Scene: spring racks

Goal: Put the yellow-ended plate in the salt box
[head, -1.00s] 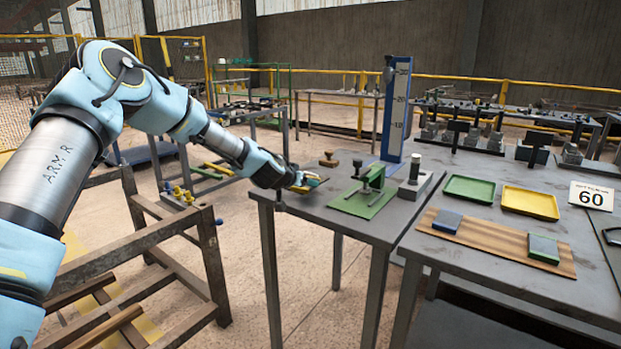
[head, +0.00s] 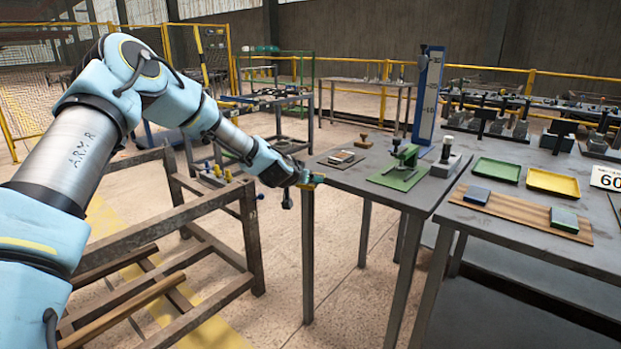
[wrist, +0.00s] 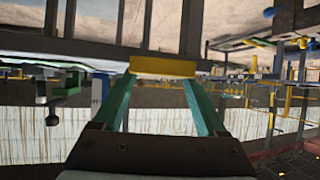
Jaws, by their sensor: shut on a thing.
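My gripper (head: 314,181) is at the left corner of the near grey table, just off its edge, at about tabletop height. In the wrist view my gripper (wrist: 162,75) has its two teal fingers shut on a yellow piece, which I take for the yellow end of the plate (wrist: 162,66). The rest of the plate is not clearly visible. In the head view only a small yellow patch (head: 307,187) shows at the fingertips. I cannot make out which thing is the salt box.
The grey table (head: 340,178) bears a small dark block (head: 341,158), a green press (head: 405,160) and a blue gauge post (head: 429,95). Green (head: 496,170) and yellow (head: 553,183) trays stand further right. A wooden rack (head: 240,215) stands left. Bare floor lies between rack and table.

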